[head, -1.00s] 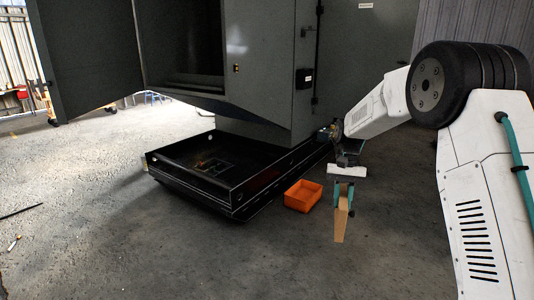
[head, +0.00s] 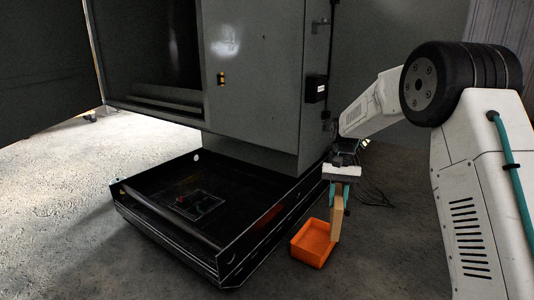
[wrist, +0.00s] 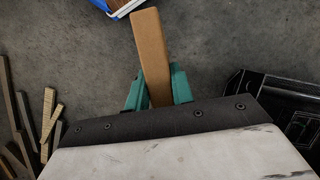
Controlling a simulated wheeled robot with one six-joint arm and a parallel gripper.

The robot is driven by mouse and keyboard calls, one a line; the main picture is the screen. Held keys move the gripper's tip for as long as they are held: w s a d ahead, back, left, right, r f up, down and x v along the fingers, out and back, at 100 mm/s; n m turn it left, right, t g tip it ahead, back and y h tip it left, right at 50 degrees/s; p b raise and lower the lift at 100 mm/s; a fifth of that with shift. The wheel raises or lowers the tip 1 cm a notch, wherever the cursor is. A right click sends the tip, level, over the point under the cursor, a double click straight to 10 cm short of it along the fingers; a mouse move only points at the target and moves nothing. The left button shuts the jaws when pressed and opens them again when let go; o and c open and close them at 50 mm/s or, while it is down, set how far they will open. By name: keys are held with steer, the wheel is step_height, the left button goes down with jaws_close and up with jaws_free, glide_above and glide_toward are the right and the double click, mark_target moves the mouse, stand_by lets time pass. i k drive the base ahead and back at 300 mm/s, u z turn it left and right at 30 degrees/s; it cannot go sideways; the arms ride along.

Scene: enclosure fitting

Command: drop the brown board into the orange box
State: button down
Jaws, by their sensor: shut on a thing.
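The brown board (head: 337,218) hangs down from my gripper (head: 339,196), whose teal fingers are shut on its upper part. In the wrist view the board (wrist: 151,45) sticks out from between the fingers of my gripper (wrist: 157,88). The orange box (head: 311,246) is open at the top and stands on the floor. In the head view the board's lower end overlaps the box's right edge; I cannot tell its height above the box. The orange box cannot be made out in the wrist view.
A low black tray-like base (head: 160,222) stands left of the box, below a large grey cabinet (head: 255,85) with an open door. Dark cables (head: 375,195) lie behind my gripper. Several wooden strips (wrist: 45,120) show at left in the wrist view. Floor at lower left is clear.

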mark_target(315, 245)
steer(key=i, duration=2.1)
